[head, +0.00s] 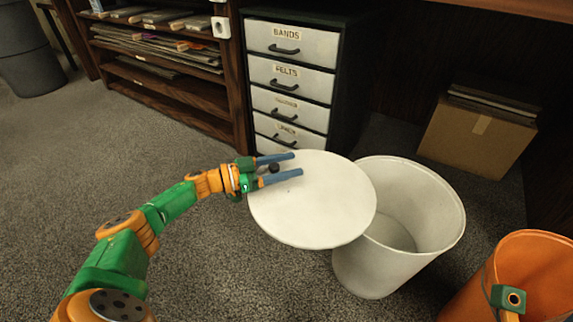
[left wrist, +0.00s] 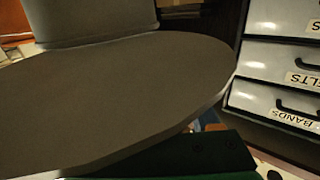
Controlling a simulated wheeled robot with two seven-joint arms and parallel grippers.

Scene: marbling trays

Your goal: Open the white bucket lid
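The white bucket (head: 378,268) stands on the carpet right of centre in the head view, and its inside shows. Its round white lid (head: 318,215) lies off to the left, its right edge overlapping the bucket's left rim. The opening is largely uncovered. My left gripper (head: 298,164) reaches over the lid's upper left part, its blue fingers on either side of a small black knob (head: 274,168), and looks shut on it. In the left wrist view the lid (left wrist: 110,95) fills much of the picture, with the bucket (left wrist: 90,20) behind it. My right gripper's fingers do not show.
An orange bucket (head: 545,262) stands at the lower right, with a green and orange part in front. A drawer cabinet (head: 291,84) stands behind the lid, shelves (head: 175,90) at the back left. A cardboard box (head: 476,138) sits at the back right. Carpet on the left is free.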

